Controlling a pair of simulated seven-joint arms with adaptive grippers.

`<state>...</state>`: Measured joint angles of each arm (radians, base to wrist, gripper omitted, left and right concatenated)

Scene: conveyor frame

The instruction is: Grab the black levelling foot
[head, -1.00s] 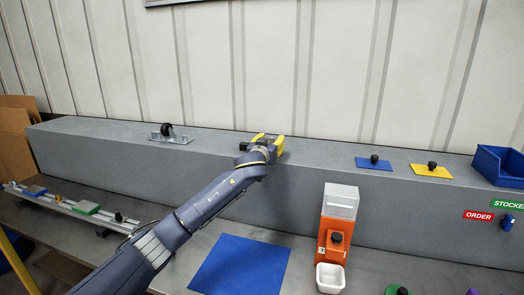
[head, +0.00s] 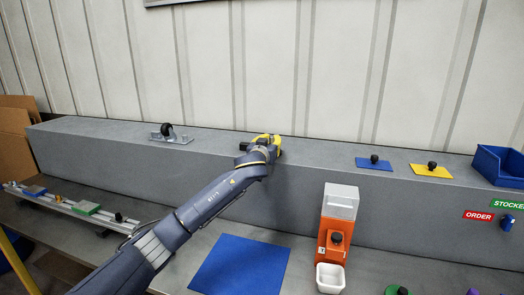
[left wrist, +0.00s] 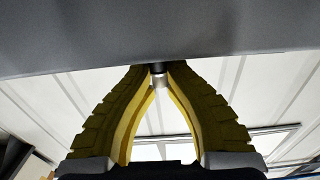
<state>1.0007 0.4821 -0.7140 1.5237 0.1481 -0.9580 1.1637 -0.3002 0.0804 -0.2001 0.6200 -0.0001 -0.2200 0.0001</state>
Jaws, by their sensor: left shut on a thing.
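My left gripper (head: 266,140) is at the top of the long grey ledge, its yellow fingers closed together. In the left wrist view the fingertips (left wrist: 158,76) meet on a small piece with a dark end and a silvery stem, which looks like the black levelling foot (left wrist: 157,68). Its dark end lies against the edge of the grey surface in that view; I cannot tell whether it touches. In the head view the foot is hidden by the gripper. My right gripper is not in view.
On the ledge (head: 100,141) are a caster on a metal plate (head: 170,134), a blue plate (head: 373,163) and a yellow plate (head: 431,170) with black knobs, and a blue bin (head: 499,166). Below stand an orange dispenser (head: 335,240), a white cup (head: 330,278) and a blue mat (head: 240,264).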

